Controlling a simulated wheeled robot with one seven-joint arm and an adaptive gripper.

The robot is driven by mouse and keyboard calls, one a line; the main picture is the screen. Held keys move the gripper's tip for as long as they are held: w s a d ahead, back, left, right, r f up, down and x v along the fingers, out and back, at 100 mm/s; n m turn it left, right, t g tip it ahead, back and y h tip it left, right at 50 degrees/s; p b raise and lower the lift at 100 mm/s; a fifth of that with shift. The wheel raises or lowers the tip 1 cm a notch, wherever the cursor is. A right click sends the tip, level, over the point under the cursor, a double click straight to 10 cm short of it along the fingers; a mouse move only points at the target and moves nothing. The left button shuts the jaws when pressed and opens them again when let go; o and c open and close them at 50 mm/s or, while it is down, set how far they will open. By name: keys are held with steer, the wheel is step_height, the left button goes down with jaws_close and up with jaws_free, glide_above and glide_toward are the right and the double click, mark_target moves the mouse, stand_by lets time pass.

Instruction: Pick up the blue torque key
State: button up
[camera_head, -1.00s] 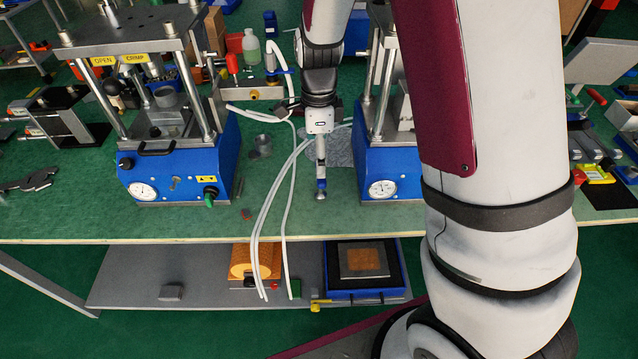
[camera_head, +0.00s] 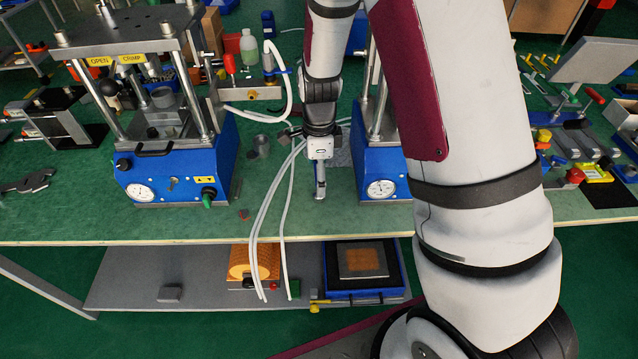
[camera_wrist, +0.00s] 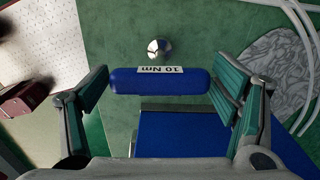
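The blue torque key shows in the wrist view as a blue bar-shaped handle (camera_wrist: 135,84) with a white "10 Nm" label. A rounded silver part (camera_wrist: 159,48) shows just beyond the handle. My gripper (camera_wrist: 158,86) is open, with its green-padded fingers at either end of the handle. The right finger appears to overlap or touch that end; I cannot tell about firm contact. In the head view my gripper (camera_head: 320,188) points down at the bench, left of the right press, and mostly hides the key.
The blue base of the right press (camera_head: 385,172) stands close to my gripper; the left press (camera_head: 180,170) stands farther off. Grey hoses (camera_head: 275,200) hang over the bench edge just left of my gripper. A grey patch (camera_wrist: 272,72) lies on the green bench.

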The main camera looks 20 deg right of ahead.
steer(key=c, duration=0.8)
steer(key=shift+o, duration=0.2)
steer(key=shift+r, duration=0.1)
steer(key=shift+r, duration=0.6)
step_height(320, 180, up, 2)
steer(key=shift+w+r, duration=0.1)
steer(key=shift+r, duration=0.05)
steer(key=s+d, duration=0.2)
steer(key=s, duration=0.5)
steer(key=s+d+r, duration=0.1)
steer(key=s+d, duration=0.2)
steer(key=s, duration=0.5)
steer(key=shift+s+r+p, duration=0.15)
steer(key=shift+p, duration=0.15)
steer(key=shift+d, duration=0.1)
